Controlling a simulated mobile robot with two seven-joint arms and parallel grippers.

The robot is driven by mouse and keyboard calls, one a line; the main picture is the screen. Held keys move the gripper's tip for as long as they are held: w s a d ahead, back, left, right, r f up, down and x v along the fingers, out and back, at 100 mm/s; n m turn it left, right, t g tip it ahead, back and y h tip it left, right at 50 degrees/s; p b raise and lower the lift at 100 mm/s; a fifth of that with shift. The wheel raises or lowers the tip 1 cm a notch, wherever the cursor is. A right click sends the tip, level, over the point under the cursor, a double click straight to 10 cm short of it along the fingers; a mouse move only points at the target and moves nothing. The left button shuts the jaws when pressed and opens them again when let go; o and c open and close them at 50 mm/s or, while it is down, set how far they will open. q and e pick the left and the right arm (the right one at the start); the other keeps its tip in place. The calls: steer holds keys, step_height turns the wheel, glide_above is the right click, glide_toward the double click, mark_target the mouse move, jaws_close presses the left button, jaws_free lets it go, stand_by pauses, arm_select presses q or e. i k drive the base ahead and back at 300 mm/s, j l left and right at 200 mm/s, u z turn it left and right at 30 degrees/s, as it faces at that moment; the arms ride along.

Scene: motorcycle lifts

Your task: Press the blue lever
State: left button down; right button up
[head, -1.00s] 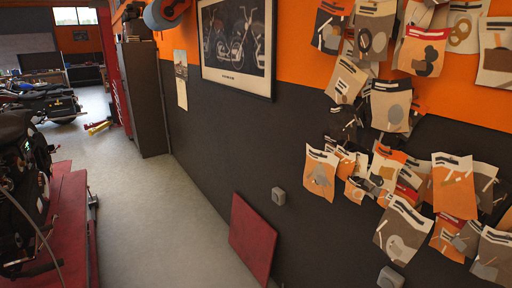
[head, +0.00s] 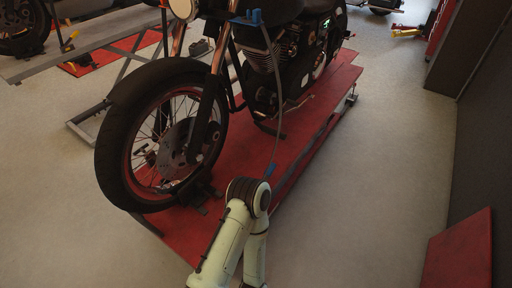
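No part is plainly recognisable as a blue lever. Two small blue parts show: a blue fitting (head: 248,18) beside the motorcycle's front end, at the top of a grey hose, and a small blue piece (head: 269,171) low by the red lift platform (head: 315,130). I cannot tell whether either is the lever. One of my pale arms (head: 235,235) comes up from the bottom centre, its bent joint just below the lower blue piece in the picture. Neither gripper is in view.
A black motorcycle (head: 165,130) stands on the red lift, front wheel towards me. Another lift frame (head: 120,70) stands at the left. A dark red panel (head: 458,250) leans on the dark wall at the right. Grey floor (head: 380,150) is open between lift and wall.

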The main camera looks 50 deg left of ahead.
mark_target(273, 166)
steer(key=i+j+u, duration=0.15)
steer(key=i+j, duration=0.75)
steer(key=j, duration=0.05)
